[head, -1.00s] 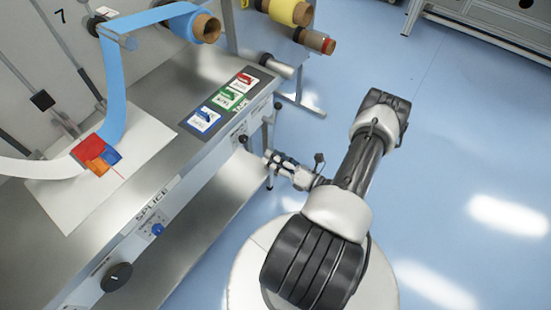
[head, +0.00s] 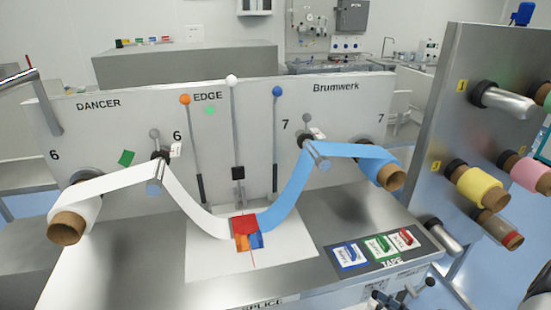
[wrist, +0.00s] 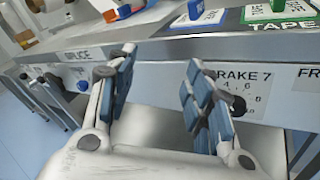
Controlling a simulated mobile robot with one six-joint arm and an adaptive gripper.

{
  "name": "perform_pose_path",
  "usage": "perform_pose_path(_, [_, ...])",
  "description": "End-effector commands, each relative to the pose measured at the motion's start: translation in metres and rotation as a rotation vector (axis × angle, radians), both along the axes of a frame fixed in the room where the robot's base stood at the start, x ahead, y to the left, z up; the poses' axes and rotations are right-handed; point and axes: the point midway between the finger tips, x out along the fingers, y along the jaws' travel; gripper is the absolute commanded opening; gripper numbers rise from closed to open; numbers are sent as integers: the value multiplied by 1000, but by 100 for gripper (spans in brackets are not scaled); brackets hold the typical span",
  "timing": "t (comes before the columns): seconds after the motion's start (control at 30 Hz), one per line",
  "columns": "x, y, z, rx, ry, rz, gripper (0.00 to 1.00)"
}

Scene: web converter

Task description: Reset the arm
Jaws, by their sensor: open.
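My gripper (wrist: 160,60) is open and empty in the wrist view, its two blue-padded fingers apart. It faces the front of the splice bench (wrist: 100,55), below the tabletop edge, near the brake 7 label (wrist: 238,80). In the head view only a small part of my gripper (head: 397,299) shows at the bottom edge, in front of the bench. The rest of my arm is out of that view.
Red, orange and blue pieces (head: 245,224) lie where the white web (head: 186,203) and blue web (head: 297,187) meet. A panel with rolls (head: 459,100) stands at right.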

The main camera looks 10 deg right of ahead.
Motion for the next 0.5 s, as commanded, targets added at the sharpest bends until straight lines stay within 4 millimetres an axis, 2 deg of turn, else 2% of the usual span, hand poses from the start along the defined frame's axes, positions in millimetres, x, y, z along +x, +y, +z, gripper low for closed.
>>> perform_pose_path(0.03, [8,18,23,-82,-18,106,47])
perform_pose_path(0.23, [8,92,89,-397,-96,506,47])
perform_pose_path(0.37, [-6,135,123,-610,-169,756,47])
perform_pose_path(0.5, [-30,172,152,-846,-265,1013,47])
